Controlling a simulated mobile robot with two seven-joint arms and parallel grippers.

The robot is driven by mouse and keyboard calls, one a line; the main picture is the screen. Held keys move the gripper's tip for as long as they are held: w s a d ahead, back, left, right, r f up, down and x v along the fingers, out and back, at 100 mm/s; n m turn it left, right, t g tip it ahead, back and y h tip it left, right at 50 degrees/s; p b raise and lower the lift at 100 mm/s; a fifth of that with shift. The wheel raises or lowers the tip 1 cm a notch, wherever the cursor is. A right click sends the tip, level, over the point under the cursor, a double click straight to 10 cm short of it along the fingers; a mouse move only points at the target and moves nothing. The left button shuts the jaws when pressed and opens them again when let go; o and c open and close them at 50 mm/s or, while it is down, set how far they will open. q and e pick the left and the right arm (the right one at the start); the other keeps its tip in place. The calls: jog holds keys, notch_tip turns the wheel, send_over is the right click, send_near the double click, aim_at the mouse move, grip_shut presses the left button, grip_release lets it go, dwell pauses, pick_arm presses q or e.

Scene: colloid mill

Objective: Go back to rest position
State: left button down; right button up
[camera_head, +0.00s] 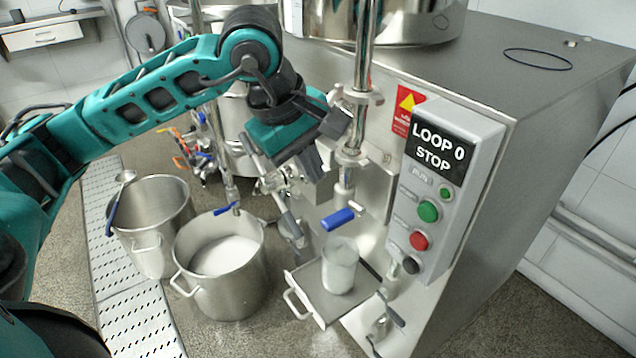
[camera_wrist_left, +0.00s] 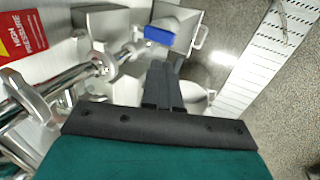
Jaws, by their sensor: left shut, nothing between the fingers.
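My left arm comes in from the left, and its gripper (camera_head: 314,168) hangs in front of the colloid mill, above the blue valve handle (camera_head: 338,219). In the left wrist view its two dark fingers (camera_wrist_left: 163,82) are together with nothing between them. The blue handle (camera_wrist_left: 160,35) shows just beyond the fingertips there, apart from them as far as I can tell. My right gripper is not in view.
The mill's control box (camera_head: 446,190) reads "LOOP 0 STOP". A glass beaker (camera_head: 340,266) of white material stands on a small tray (camera_head: 309,294). A pot (camera_head: 222,291) with white contents and a steel bucket (camera_head: 150,215) with a ladle stand left. Metal pipes (camera_head: 364,60) are close to the gripper.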

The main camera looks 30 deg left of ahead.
pick_arm(q)
jog(key=shift+v, duration=0.85)
jog(key=shift+w, duration=0.15)
